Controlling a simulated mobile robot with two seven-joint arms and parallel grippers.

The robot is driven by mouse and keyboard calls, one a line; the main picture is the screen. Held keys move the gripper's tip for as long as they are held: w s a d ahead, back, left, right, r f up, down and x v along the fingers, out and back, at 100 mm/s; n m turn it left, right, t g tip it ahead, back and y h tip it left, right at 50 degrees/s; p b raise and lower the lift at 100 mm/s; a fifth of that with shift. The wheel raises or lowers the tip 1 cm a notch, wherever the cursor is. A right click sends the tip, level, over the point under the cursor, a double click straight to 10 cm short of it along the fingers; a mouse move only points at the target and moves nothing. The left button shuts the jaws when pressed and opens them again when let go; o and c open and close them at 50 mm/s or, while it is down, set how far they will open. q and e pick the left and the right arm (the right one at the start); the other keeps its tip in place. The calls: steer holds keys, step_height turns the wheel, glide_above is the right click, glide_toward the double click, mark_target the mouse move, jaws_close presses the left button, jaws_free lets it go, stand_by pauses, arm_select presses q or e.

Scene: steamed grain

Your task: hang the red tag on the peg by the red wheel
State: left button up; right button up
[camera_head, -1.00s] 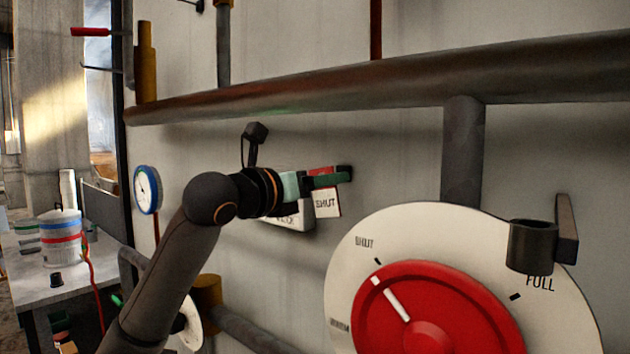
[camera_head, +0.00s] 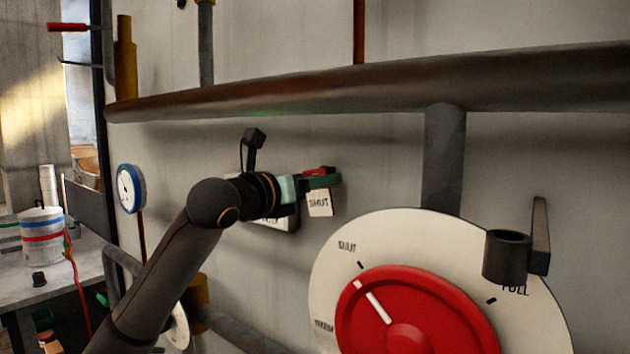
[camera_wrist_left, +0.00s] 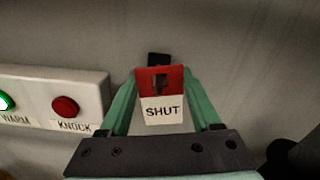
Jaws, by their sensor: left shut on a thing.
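The red tag (camera_wrist_left: 147,80) has a slot near its top and a white lower part reading SHUT. It also shows in the head view, where its white part (camera_head: 319,203) hangs below the fingers. My left gripper (camera_head: 325,181) is shut on the tag; in the wrist view its green fingers (camera_wrist_left: 158,95) hold it by both sides. A short black peg (camera_wrist_left: 158,59) shows at the tag's top edge, against the wall. Dark shows through the slot, but I cannot tell whether the peg passes through it. The red wheel (camera_head: 410,310) is at lower right. My right gripper is out of view.
A white button box (camera_wrist_left: 45,85) is on the wall left of the tag. A thick pipe (camera_head: 300,95) crosses above my arm. A dark cup-shaped part (camera_head: 506,258) stands before the wheel's dial plate (camera_head: 335,262). A gauge (camera_head: 130,188) is at left.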

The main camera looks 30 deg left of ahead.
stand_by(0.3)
arm_select(q)
steer(key=o, duration=1.5)
steer(key=shift+c, duration=0.2)
steer(key=s+a+b, duration=0.1)
steer(key=s+b, duration=0.2)
steer(key=s, duration=0.9)
steer(key=shift+s, duration=0.25)
